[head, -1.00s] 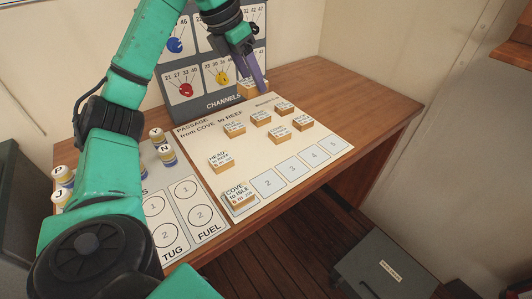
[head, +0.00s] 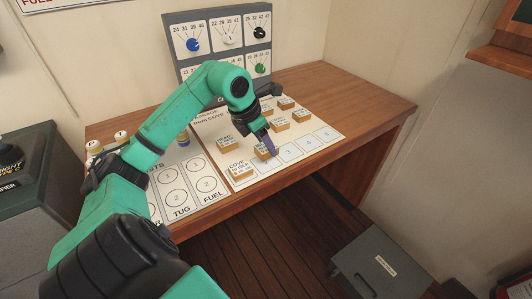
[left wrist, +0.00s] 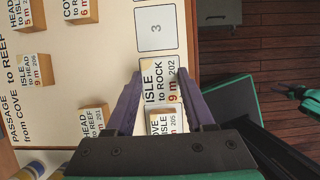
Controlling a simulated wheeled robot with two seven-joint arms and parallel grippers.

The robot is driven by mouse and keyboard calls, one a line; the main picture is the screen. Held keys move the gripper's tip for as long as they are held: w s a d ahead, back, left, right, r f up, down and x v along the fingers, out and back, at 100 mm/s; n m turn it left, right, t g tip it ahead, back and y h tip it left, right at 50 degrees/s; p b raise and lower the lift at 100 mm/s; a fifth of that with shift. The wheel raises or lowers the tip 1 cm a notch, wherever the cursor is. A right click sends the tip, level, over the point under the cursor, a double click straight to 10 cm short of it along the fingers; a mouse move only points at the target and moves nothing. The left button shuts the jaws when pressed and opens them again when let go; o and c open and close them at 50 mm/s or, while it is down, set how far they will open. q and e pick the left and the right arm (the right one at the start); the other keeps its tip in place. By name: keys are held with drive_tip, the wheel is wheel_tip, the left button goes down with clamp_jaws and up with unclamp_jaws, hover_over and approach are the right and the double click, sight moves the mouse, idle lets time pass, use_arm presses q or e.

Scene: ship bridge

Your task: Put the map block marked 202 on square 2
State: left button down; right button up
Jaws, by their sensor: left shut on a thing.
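The map block marked 202 (left wrist: 160,85), labelled ISLE to ROCK, is between the fingers of my left gripper (left wrist: 161,80) in the left wrist view. In the head view the block (head: 262,151) and my left gripper (head: 269,145) are over the row of squares, at square 2 (head: 266,166), just left of square 3 (head: 287,156). I cannot tell whether the block touches the board. The COVE to ISLE block, 205 (head: 238,171), is on the first square, close beside it. A green and dark part, perhaps of my right arm, shows at the wrist view's right edge.
Several other map blocks stand farther back on the board, including HEAD to REEF (head: 226,142). Squares 3, 4 (head: 308,144) and 5 are bare. The channels panel (head: 222,50) stands behind. A grey box (head: 382,265) is on the floor.

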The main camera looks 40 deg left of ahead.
sight(262, 147)
use_arm(q)
wheel_tip(262, 147, down, 4)
drive_tip(key=shift+a+r, duration=0.15)
drive_tip(key=shift+r, duration=0.1)
